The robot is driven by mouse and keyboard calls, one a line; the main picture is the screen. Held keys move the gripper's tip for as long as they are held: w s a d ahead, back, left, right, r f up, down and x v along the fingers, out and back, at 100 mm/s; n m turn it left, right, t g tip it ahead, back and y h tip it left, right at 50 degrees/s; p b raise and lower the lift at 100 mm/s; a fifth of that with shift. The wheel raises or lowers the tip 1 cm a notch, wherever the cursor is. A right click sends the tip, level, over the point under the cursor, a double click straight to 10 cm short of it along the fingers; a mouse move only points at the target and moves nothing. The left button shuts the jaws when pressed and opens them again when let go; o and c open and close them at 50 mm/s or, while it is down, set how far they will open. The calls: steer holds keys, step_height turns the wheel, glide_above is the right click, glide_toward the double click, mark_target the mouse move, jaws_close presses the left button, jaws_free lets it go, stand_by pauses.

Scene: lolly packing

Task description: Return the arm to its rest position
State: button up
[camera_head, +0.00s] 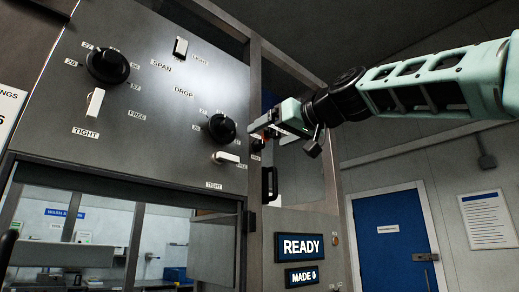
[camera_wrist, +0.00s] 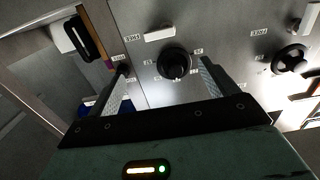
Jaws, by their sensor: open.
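My arm reaches in from the upper right of the head view. My gripper (camera_head: 262,129) is beside the right edge of a grey control panel (camera_head: 150,110), close to the right black knob (camera_head: 222,128). In the wrist view my gripper (camera_wrist: 165,85) is open, with its two fingers apart and nothing held. The right knob (camera_wrist: 173,63) shows between and beyond the fingers; I cannot tell if they touch it. A white lever (camera_wrist: 160,34) is near that knob.
The panel also bears a left knob (camera_head: 107,65), a left white lever (camera_head: 95,102) and a switch (camera_head: 180,47). A black handle (camera_head: 269,185) is below my gripper. A READY sign (camera_head: 300,247) sits above a MADE 0 sign (camera_head: 301,277). A blue door (camera_head: 390,240) stands behind.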

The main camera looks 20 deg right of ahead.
steer(key=shift+s+d, duration=0.2)
steer(key=shift+s, duration=0.4)
steer(key=shift+f, duration=0.1)
